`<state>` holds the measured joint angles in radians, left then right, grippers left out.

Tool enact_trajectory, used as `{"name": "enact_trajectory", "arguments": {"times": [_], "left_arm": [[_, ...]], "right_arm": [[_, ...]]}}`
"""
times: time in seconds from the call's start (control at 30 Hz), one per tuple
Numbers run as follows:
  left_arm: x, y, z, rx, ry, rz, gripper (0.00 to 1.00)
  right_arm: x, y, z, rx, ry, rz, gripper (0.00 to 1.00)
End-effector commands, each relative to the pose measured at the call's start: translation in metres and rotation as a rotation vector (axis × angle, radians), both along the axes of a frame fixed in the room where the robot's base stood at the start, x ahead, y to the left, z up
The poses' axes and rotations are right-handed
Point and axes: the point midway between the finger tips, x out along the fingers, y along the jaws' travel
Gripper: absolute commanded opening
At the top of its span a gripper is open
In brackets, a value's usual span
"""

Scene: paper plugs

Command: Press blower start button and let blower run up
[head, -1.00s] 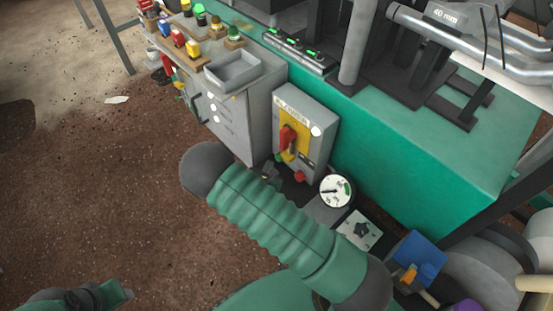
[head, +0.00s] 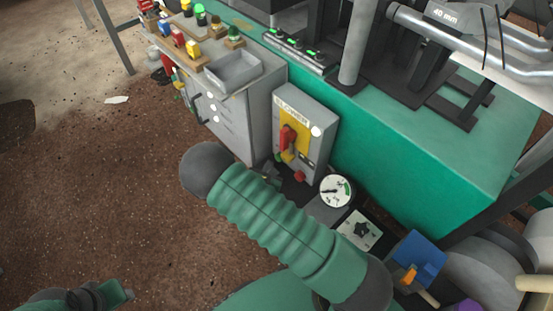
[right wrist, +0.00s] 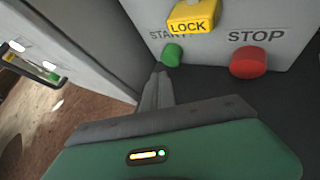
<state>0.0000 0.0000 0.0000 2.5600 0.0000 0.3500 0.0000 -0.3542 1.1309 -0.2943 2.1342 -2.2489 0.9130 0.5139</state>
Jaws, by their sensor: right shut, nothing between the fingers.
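The grey blower box (head: 316,158), labelled BLOWER, stands against the green machine. It has a yellow plate with a red switch handle (head: 287,137) and a white lamp (head: 316,131). The green start button (right wrist: 172,55) and the red stop button (right wrist: 248,62) show in the right wrist view, beside a yellow LOCK tag (right wrist: 194,17). My right gripper (right wrist: 160,72) is shut and empty, its tips just below and left of the start button; contact cannot be told. It also shows in the head view (head: 272,167). My left gripper (head: 122,291) is at the bottom left, its jaws unclear.
A round gauge (head: 335,190) sits right of my right gripper, with a knob plate (head: 359,230) below it. A grey cabinet (head: 232,120) with a tray (head: 233,69) stands close on the left. The brown floor (head: 90,200) further left is mostly clear.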

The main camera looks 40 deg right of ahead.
Motion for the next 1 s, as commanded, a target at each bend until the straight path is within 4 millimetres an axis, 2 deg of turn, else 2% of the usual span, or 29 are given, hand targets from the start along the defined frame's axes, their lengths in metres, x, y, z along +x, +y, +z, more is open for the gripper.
{"name": "enact_trajectory", "arguments": {"times": [1.0], "left_arm": [[0.0, 0.0, 0.004, 0.0, 0.0, 0.0, 0.36]], "right_arm": [[0.0, -0.01, 0.002, 0.0, 0.0, 0.0, 0.0]]}}
